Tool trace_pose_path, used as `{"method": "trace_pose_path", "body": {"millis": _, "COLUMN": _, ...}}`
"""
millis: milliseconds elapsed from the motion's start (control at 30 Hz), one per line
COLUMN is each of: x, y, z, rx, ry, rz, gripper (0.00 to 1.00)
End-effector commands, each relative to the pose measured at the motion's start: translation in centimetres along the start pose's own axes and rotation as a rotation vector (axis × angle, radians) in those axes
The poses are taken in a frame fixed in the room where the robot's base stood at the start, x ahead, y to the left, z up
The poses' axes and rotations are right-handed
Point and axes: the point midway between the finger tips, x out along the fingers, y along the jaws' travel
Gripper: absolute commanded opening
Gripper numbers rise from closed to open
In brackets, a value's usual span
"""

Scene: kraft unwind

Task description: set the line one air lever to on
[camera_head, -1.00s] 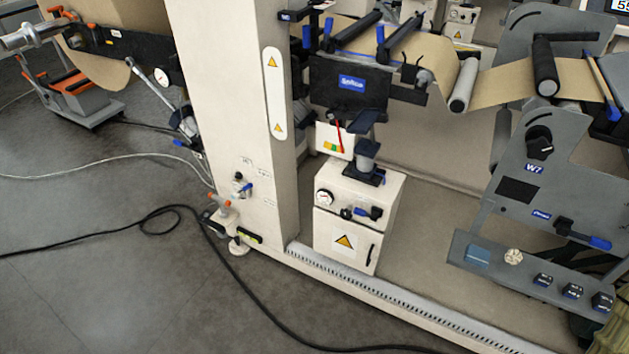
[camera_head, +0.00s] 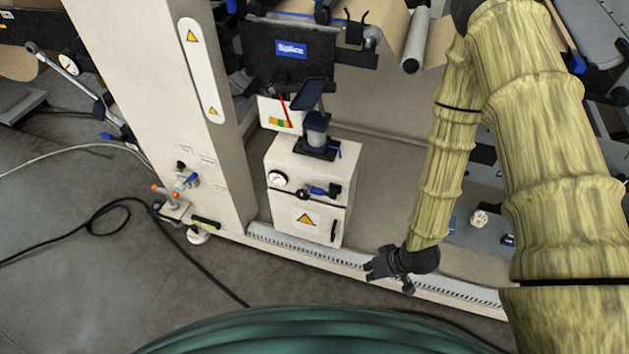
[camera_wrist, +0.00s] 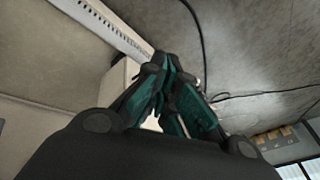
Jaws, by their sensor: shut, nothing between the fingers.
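Two blue-handled levers show in the head view, and the labels are too small to tell which is line one air. One lever (camera_head: 191,180) is low on the cream column, beside small label plates. The other lever (camera_head: 326,190) is on the front of the cream cabinet (camera_head: 287,211), right of a round gauge (camera_head: 278,179). My gripper (camera_head: 373,270) is to the right of and below both levers, apart from them, in front of the machine's base rail. In the wrist view my gripper (camera_wrist: 165,66) has its fingers together and empty.
Orange-handled valves (camera_head: 167,195) stick out at the column's foot. A black cable (camera_head: 190,255) lies on the grey floor. The white slotted rail (camera_head: 310,250) runs along the machine's base. A black cup-like unit (camera_head: 317,130) stands on the cabinet. Floor left of the column is mostly open.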

Motion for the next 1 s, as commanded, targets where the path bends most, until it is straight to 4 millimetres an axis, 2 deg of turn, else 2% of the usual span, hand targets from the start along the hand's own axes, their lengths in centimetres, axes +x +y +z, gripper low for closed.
{"method": "trace_pose_path", "body": {"millis": 33, "x": -0.1, "y": -0.4, "z": -3.0, "rx": -0.058, "ry": 0.043, "rz": -0.036, "gripper": 0.0}}
{"method": "trace_pose_path", "body": {"millis": 200, "x": -1.5, "y": -2.3, "z": -11.3, "rx": -0.27, "ry": 0.154, "rz": -0.15, "gripper": 0.0}}
{"method": "trace_pose_path", "body": {"millis": 400, "x": -4.8, "y": -4.3, "z": -19.6, "rx": -0.543, "ry": 0.253, "rz": -0.243, "gripper": 0.0}}
{"method": "trace_pose_path", "body": {"millis": 500, "x": -6.6, "y": -5.0, "z": -22.9, "rx": -0.674, "ry": 0.287, "rz": -0.271, "gripper": 0.0}}
{"method": "trace_pose_path", "body": {"millis": 600, "x": -8.3, "y": -5.5, "z": -25.4, "rx": -0.785, "ry": 0.309, "rz": -0.286, "gripper": 0.0}}
{"method": "trace_pose_path", "body": {"millis": 733, "x": -9.8, "y": -5.8, "z": -27.5, "rx": -0.882, "ry": 0.323, "rz": -0.294, "gripper": 0.0}}
{"method": "trace_pose_path", "body": {"millis": 867, "x": -10.5, "y": -5.9, "z": -28.3, "rx": -0.929, "ry": 0.327, "rz": -0.296, "gripper": 0.0}}
{"method": "trace_pose_path", "body": {"millis": 1000, "x": -9.9, "y": -6.2, "z": -28.5, "rx": -0.938, "ry": 0.326, "rz": -0.297, "gripper": 0.0}}
